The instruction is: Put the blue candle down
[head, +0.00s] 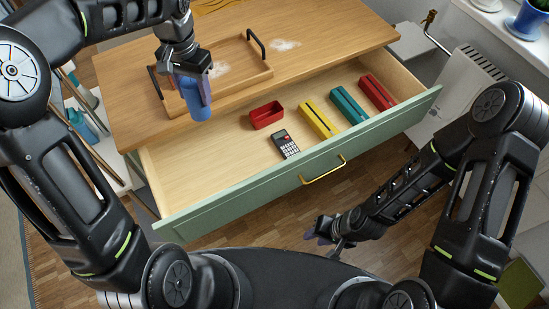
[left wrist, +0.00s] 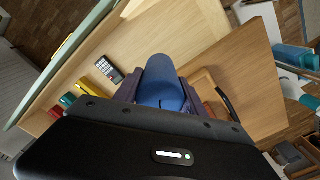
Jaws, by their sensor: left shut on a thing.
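The blue candle (head: 198,106) is a short blue cylinder. My left gripper (head: 193,84) is shut on it and holds it upright over the front edge of the wooden tray and cabinet top. In the left wrist view the candle (left wrist: 160,80) sits between my left gripper's fingers (left wrist: 158,95), with the drawer and the tray below. I cannot tell the exact height of the candle above the surfaces. My right gripper (head: 328,232) hangs low in front of the drawer, over the floor, with nothing visible in it; its jaw opening is unclear.
The wooden tray (head: 262,76) with dark handles stands on the cabinet top (head: 325,30). The green-fronted drawer (head: 250,193) is open. It holds a red bin (head: 266,115), a calculator (head: 285,144), and yellow (head: 319,119), teal (head: 348,105) and red (head: 377,92) boxes. The drawer's left part is bare.

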